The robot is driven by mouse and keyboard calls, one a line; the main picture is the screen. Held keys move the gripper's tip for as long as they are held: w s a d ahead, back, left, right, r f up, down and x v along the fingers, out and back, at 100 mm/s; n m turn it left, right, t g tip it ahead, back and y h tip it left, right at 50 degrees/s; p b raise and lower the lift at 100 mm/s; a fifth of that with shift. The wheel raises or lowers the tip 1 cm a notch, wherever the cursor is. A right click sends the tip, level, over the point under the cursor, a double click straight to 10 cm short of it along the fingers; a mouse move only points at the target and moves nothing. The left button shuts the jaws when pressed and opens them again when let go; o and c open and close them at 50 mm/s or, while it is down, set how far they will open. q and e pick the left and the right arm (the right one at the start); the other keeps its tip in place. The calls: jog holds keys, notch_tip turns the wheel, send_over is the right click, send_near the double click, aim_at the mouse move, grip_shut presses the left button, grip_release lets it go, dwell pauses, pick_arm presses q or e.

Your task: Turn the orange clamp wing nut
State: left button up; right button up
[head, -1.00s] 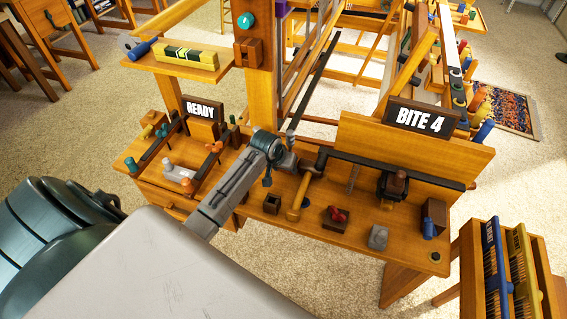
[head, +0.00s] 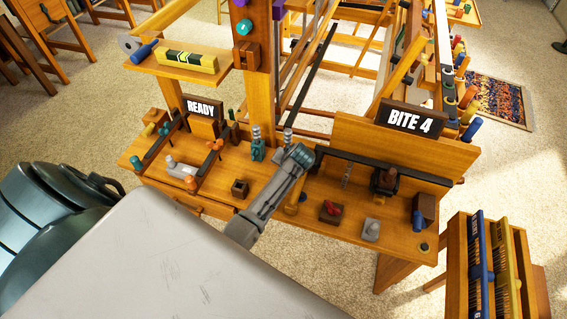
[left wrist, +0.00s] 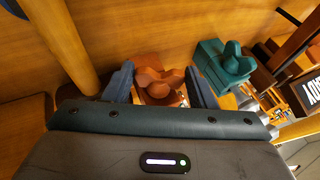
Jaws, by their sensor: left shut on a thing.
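The orange clamp wing nut (left wrist: 152,78) sits low in the left wrist view, on an orange-brown clamp block, between the two dark fingers of my left gripper (left wrist: 160,80). The fingers are shut on it, one on each side. In the head view my left gripper (head: 300,155) reaches down over the bench and hides the orange clamp. A teal clamp (head: 258,150) of like shape stands just left of it; it also shows right of the fingers in the left wrist view (left wrist: 232,65). My right gripper is not in view.
A wooden handle (left wrist: 62,40) lies close on the left in the wrist view. The READY sign (head: 202,108) stands behind left; BITE 4 (head: 412,119) stands behind right.

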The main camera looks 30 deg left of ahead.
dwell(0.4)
pick_arm(q)
jog(key=o, duration=1)
jog(key=shift+c, duration=0.2)
